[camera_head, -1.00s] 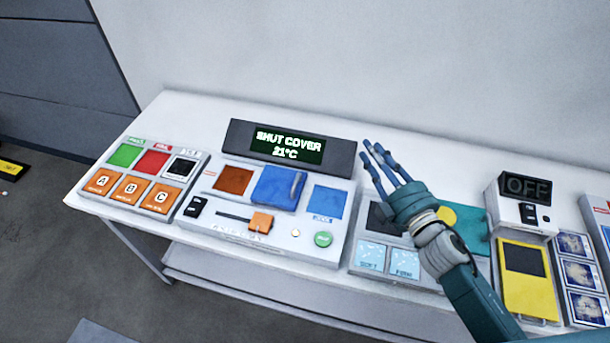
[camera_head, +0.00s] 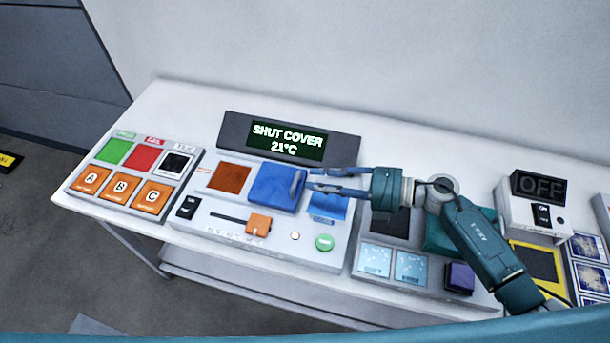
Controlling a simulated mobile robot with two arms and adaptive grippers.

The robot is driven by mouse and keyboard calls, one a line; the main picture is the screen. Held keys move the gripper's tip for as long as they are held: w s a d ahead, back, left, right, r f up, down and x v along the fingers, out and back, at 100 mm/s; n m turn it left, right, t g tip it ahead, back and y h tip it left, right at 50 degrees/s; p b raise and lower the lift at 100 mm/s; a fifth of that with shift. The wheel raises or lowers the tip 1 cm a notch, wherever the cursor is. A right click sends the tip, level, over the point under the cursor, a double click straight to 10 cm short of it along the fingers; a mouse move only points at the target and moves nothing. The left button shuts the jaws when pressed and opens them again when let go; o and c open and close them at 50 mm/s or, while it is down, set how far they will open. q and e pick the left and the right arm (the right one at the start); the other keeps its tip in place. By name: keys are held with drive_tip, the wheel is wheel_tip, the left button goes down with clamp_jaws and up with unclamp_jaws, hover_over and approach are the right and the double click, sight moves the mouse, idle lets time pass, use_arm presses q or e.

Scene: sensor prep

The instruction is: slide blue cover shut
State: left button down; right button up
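The blue cover (camera_head: 272,188) sits on the white panel (camera_head: 285,252), between a brown-orange square (camera_head: 230,177) on its left and a flat blue square (camera_head: 328,208) on its right. A small upright handle (camera_head: 297,184) stands at the cover's right edge. My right gripper (camera_head: 309,180) reaches in from the right with its fingers pointing left. Its fingers are apart, with the tips close to the handle; I cannot tell whether they touch it. The fingers partly hide the flat blue square. The display (camera_head: 287,142) reads "SHUT COVER 21°C". My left gripper is not in view.
On the same panel are a black switch (camera_head: 188,206), an orange slider (camera_head: 258,225) and a green button (camera_head: 325,242). A panel of coloured tiles (camera_head: 190,185) lies at left. A purple block (camera_head: 460,278) and an OFF box (camera_head: 530,212) stand at right.

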sight(297, 180)
drive_tip(key=x, duration=0.2)
drive_tip(key=shift+w+a, duration=0.15)
drive_tip(key=shift+a, duration=0.15)
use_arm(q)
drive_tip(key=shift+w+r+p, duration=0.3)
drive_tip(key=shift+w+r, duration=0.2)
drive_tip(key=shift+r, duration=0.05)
use_arm(e)
drive_tip(key=shift+w+a+f, duration=0.15)
drive_tip(key=shift+a+f, duration=0.05)
drive_tip(key=shift+a, duration=0.35)
